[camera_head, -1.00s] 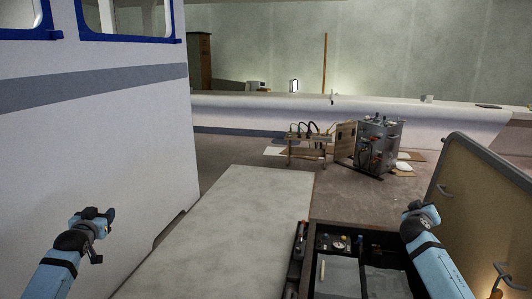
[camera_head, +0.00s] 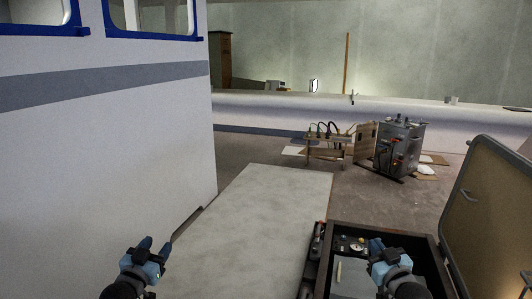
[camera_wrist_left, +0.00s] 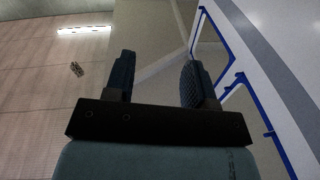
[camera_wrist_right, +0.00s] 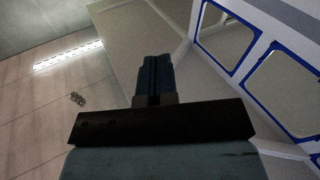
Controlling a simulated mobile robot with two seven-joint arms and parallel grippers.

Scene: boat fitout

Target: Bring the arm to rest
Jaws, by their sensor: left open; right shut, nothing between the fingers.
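My left gripper (camera_head: 154,248) is at the lower left of the head view, in front of the white cabin wall, raised and empty. In the left wrist view its two fingers (camera_wrist_left: 157,78) stand apart with nothing between them. My right gripper (camera_head: 375,246) is in front of the dark open box at the lower right of the head view. In the right wrist view its fingers (camera_wrist_right: 154,75) are together with nothing between them. Both wrist cameras look up at the ceiling and the blue-framed windows.
A pale flat panel (camera_head: 262,215) lies between the arms. The open box (camera_head: 428,242) has a raised tan lid (camera_head: 494,215) at the right. Further back stand a small bench with cables (camera_head: 327,142) and a metal cabinet (camera_head: 399,148). The cabin wall (camera_head: 100,150) bounds the left.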

